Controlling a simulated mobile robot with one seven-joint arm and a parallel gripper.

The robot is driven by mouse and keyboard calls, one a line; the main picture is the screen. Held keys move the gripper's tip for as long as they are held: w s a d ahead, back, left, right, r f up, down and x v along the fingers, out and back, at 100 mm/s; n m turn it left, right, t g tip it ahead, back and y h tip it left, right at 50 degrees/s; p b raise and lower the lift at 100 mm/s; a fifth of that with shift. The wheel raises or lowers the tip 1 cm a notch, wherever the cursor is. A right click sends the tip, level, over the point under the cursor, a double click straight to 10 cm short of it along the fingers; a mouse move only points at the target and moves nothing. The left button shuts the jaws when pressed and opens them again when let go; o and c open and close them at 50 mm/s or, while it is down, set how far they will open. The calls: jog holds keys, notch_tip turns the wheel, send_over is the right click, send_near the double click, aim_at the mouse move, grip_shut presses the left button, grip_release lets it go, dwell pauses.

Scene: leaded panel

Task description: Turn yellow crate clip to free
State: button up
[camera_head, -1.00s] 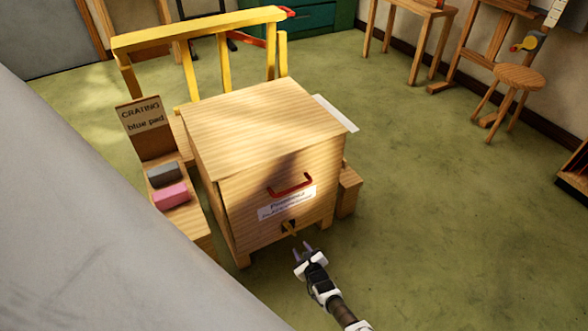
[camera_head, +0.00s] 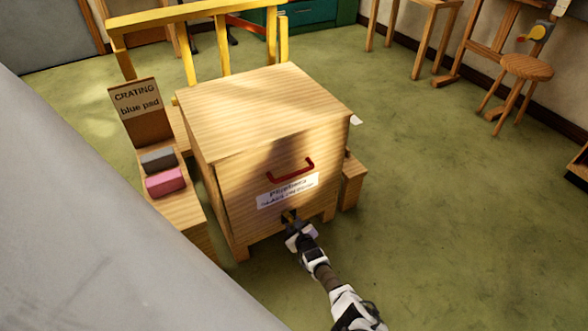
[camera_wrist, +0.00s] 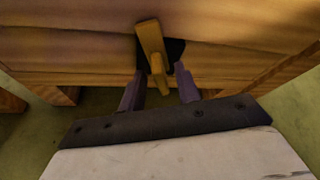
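The wooden crate (camera_head: 225,200) stands on the floor with a red handle (camera_head: 291,172) and a white label on its front. The yellow clip (camera_wrist: 152,50) sits low on the crate front, over a dark opening, with its long side near upright in the wrist view. In the head view the clip is mostly hidden by my gripper (camera_head: 293,224). My gripper is right at the clip. In the wrist view its two purple fingers (camera_wrist: 160,92) are apart, one on each side of the clip's lower part. I cannot tell whether they touch it.
A wooden bench (camera_head: 190,213) with a grey block (camera_head: 158,159), a pink block (camera_head: 165,182) and a "CRATING blue pad" sign (camera_head: 137,101) stands left of the crate. A yellow rack (camera_head: 200,10) is behind. Open green floor (camera_head: 440,210) lies to the right.

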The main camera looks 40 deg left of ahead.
jog(key=shift+c, duration=0.4)
grip_shut()
jog(key=shift+s+a+f+n+t+b, duration=0.15)
jog(key=shift+n+t+b, duration=0.2)
jog(key=shift+n+t, duration=0.65)
jog(key=shift+s+d+f+n+t+b, duration=0.1)
jog(key=shift+n+t+b, duration=0.3)
jog(key=shift+n, duration=1.15)
jog(key=shift+s+a+f+n+t+b, duration=0.15)
jog(key=shift+n+t+b, duration=0.15)
jog(key=shift+n+t, duration=0.7)
jog(key=shift+w+d+n+g, duration=0.1)
jog(key=shift+w+n+g, duration=0.05)
jog(key=shift+n+g, duration=0.2)
